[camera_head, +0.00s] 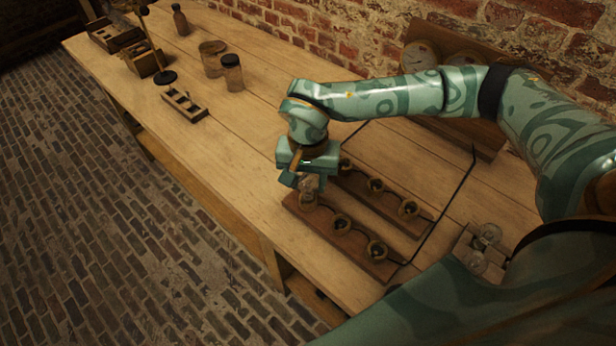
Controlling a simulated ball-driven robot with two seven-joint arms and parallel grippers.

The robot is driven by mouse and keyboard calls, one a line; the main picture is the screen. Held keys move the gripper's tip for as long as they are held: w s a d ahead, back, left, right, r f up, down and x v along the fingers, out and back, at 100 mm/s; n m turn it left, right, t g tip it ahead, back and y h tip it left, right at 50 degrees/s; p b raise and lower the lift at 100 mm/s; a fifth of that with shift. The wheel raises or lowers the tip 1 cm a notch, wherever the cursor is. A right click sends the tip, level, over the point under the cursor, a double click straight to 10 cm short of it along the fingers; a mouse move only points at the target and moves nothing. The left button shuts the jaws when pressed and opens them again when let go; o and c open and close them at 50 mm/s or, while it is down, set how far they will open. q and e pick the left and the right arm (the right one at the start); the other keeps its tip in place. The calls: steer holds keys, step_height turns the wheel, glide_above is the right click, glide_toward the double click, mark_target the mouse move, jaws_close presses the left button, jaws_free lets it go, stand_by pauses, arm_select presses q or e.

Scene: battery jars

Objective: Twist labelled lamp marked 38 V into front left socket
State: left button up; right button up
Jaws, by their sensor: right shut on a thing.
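My right gripper (307,180) points down and is shut on a small clear lamp (307,187). The lamp is at the left end of the front wooden socket strip (322,233), right over the front left socket (308,203). Its base meets or nearly meets that socket; I cannot tell how far it sits in. The fingers partly hide the lamp, and no 38 V marking can be read. The other front sockets (341,222) look empty. My left gripper is not in view.
A second strip with round sockets (376,185) lies behind. Clear lamps (490,234) stand in a holder at right. Dark wire runs along the strips' right. Jars (232,72), a small wooden rack (184,104) and boxes stand at far left. The table (225,165) left of the strips is bare.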

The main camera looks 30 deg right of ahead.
steer(key=shift+f, duration=0.1)
stand_by(0.5)
steer(key=shift+m+p, duration=0.7)
steer(key=shift+m, duration=0.2)
steer(key=m+p, duration=0.1)
steer(key=m, duration=0.2)
steer(key=shift+m, duration=0.8)
steer(key=m+p, duration=0.2)
steer(key=shift+m, duration=0.3)
steer(key=shift+m+p, duration=0.4)
steer(key=shift+m, duration=1.5)
